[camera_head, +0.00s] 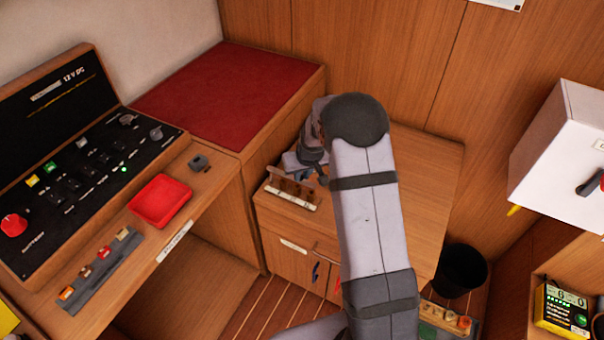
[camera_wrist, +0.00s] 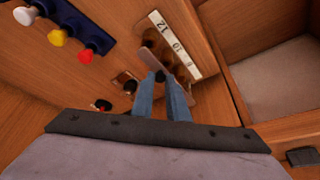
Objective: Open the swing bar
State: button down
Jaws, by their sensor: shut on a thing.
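A small wooden rack (camera_head: 291,190) stands on the cabinet top at the centre. A pinkish-brown bar (camera_wrist: 178,69), which looks like the swing bar, lies across the rack's front. My gripper (camera_wrist: 160,79) has its two blue-grey fingers close together at the bar, shut on a small dark knob-like part of it. In the head view my gripper (camera_head: 300,163) is at the rack's back, partly hidden by my arm. The bar's pivot is not clear.
A black bin (camera_head: 460,270) stands right of the cabinet (camera_head: 435,175). A red tray (camera_head: 160,201) and a switch panel (camera_head: 75,160) are at the left. A white box (camera_head: 565,150) hangs at the right. Coloured knobs (camera_wrist: 57,38) show in the wrist view.

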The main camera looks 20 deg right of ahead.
jog(key=shift+s+a, duration=0.1)
jog(key=shift+a, duration=0.05)
jog(key=a+m+g+h+b, duration=0.3)
jog(key=a+m+b, duration=0.5)
jog(key=a+m, duration=0.8)
jog(key=shift+m+g+h, duration=0.3)
jog(key=shift+g+h, duration=0.1)
jog(key=shift+h, duration=0.3)
dwell(0.4)
jog(key=c, duration=1.7)
grip_release()
